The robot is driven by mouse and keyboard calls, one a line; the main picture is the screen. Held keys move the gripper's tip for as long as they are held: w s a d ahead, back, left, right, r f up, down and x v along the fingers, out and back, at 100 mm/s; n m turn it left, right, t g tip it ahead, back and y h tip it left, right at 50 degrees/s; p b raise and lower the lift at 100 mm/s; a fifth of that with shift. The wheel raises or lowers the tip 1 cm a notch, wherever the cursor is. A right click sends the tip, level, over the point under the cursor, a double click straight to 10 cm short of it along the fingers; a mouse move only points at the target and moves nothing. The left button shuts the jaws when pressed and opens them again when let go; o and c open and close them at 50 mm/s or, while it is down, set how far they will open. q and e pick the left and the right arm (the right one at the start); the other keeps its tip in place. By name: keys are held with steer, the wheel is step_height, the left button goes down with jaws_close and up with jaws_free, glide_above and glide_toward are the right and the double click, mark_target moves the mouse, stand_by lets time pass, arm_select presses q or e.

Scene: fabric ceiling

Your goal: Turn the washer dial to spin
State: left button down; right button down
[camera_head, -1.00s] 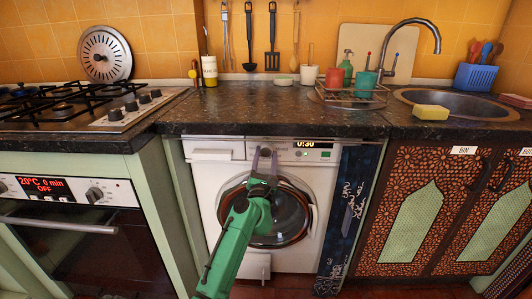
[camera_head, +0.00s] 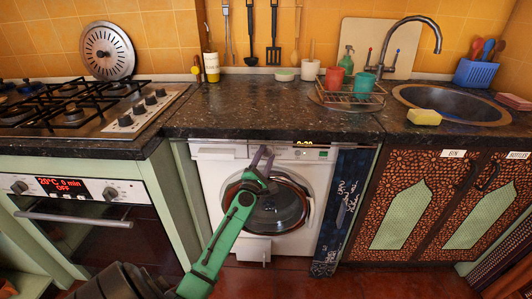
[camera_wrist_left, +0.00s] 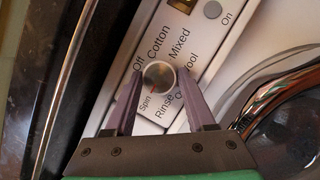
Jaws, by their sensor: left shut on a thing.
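The washer (camera_head: 215,180) is white and stands under the dark counter, its round door shut. My left gripper (camera_head: 264,153) is at its control panel in the head view and hides the dial there. In the left wrist view the round silver dial (camera_wrist_left: 158,75) sits between the two fingers of my left gripper (camera_wrist_left: 159,84), which is shut on it. Labels Off, Cotton, Mixed, Wool, Rinse and Spin ring the dial. Its red mark points down-left, at the Spin label (camera_wrist_left: 147,104). My right gripper is not in view.
The counter (camera_head: 270,108) overhangs the washer's panel. An oven (camera_head: 110,235) stands at the left. A dark patterned panel (camera_head: 342,210) and carved cupboard doors (camera_head: 405,215) are at the right. The washer's On button (camera_wrist_left: 212,9) is near the dial.

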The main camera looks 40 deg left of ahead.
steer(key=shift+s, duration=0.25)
arm_select(q)
steer(key=shift+c, duration=1.2)
jaws_free()
steer(key=shift+s, duration=0.1)
steer(key=b+v, duration=0.3)
steer(key=v, duration=1.1)
steer(key=shift+s, duration=0.2)
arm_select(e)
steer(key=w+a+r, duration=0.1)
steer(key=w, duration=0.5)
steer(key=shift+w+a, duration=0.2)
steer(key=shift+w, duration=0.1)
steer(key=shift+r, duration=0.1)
